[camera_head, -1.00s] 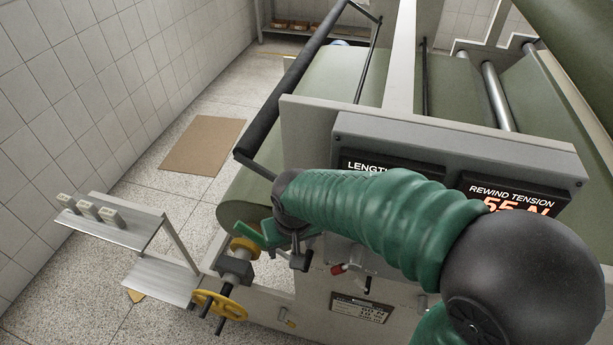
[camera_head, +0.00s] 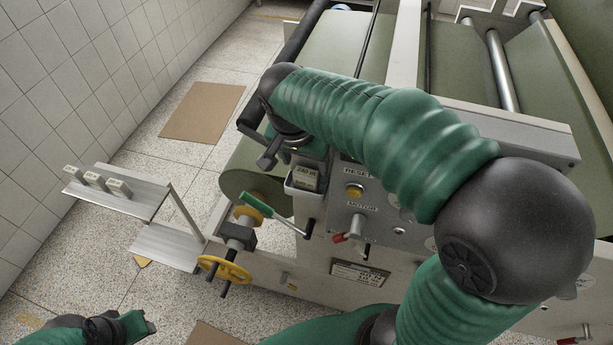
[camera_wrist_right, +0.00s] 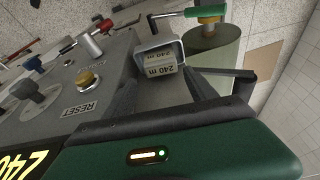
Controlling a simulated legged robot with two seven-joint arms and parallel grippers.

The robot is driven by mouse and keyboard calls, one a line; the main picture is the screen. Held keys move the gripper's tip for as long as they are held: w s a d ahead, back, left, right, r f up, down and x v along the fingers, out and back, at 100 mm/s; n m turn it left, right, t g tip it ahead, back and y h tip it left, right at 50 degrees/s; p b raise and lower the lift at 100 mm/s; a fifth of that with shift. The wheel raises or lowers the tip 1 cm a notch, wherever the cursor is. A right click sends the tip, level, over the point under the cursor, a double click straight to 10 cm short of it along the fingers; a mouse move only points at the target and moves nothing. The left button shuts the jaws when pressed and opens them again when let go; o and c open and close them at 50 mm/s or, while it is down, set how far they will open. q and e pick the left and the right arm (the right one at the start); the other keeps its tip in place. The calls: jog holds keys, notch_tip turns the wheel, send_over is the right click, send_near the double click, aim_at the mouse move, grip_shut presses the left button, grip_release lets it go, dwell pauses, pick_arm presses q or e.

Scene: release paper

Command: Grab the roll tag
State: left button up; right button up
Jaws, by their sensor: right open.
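The roll tag, a small pale block marked 240 m (camera_head: 306,178), sits in a grey holder (camera_head: 302,193) on the machine's front. It also shows in the right wrist view (camera_wrist_right: 160,69), with the label upside down. My right gripper (camera_head: 288,152) is open just above and left of the holder, with nothing seen between its fingers. In the right wrist view its dark fingers (camera_wrist_right: 220,84) are beside the tag; contact cannot be told. My left gripper (camera_head: 140,322) is low at the bottom left, away from the machine; its jaw opening is unclear.
A green-handled lever (camera_head: 258,205) and a yellow handwheel (camera_head: 224,269) are below the holder. A yellow button (camera_head: 354,190) and red-tipped switch (camera_head: 340,238) are to its right. A metal shelf (camera_head: 150,205) with three small blocks stands left. Floor between shelf and wall is clear.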

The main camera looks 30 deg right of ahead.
aim_at(305, 172)
jog(key=x, duration=0.1)
jog(key=p+x, duration=0.1)
jog(key=x, duration=0.1)
jog(key=p+x, duration=0.1)
jog(key=shift+a+f, duration=0.25)
jog(key=shift+f, duration=0.1)
jog(key=shift+w+d+f, duration=0.1)
jog(key=shift+w+f, duration=0.05)
jog(key=shift+f, duration=0.2)
jog(key=shift+w+d+f, duration=0.1)
jog(key=shift+d+f, duration=0.05)
jog(key=shift+d, duration=0.05)
jog(key=c, duration=0.7)
jog(key=shift+a, duration=0.15)
jog(key=c, duration=0.4)
